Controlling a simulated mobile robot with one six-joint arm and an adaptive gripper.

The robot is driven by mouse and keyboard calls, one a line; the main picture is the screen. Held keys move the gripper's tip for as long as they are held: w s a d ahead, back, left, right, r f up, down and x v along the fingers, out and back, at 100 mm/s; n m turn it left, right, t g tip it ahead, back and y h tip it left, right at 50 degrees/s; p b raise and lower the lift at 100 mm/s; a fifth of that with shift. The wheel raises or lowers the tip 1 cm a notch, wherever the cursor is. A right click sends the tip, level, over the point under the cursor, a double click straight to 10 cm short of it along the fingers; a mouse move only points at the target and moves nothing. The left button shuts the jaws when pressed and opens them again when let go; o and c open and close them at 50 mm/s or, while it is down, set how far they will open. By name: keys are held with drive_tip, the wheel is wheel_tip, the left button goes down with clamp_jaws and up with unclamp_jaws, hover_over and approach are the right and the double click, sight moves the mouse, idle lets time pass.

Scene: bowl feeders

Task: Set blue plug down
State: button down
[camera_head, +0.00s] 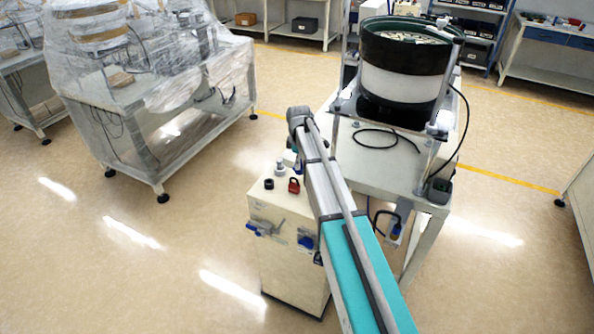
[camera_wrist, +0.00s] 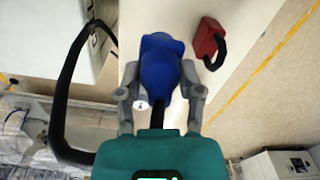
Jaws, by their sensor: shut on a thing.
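My gripper (camera_wrist: 161,82) is shut on the blue plug (camera_wrist: 160,62), with one grey finger on each side of it. In the wrist view the plug is over the pale top of a cabinet; I cannot tell whether it touches that top. In the head view my arm reaches to the cabinet top (camera_head: 262,202) and hides most of the gripper.
A bowl feeder (camera_head: 403,88) on a frame stands close behind, right. Wrapped machines (camera_head: 150,70) stand left, with open floor between.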

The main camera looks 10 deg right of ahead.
drive_tip(key=shift+w+f+b, duration=0.5)
drive_tip(key=shift+f+b, duration=1.5)
drive_tip(key=shift+f, duration=0.05)
drive_tip(key=shift+f, duration=0.2)
drive_tip(key=shift+c, duration=1.2)
unclamp_jaws()
drive_tip(key=shift+r, duration=0.1)
drive_tip(key=shift+r, duration=0.2)
wheel_tip(320, 180, up, 12)
drive_tip(key=p, duration=1.2)
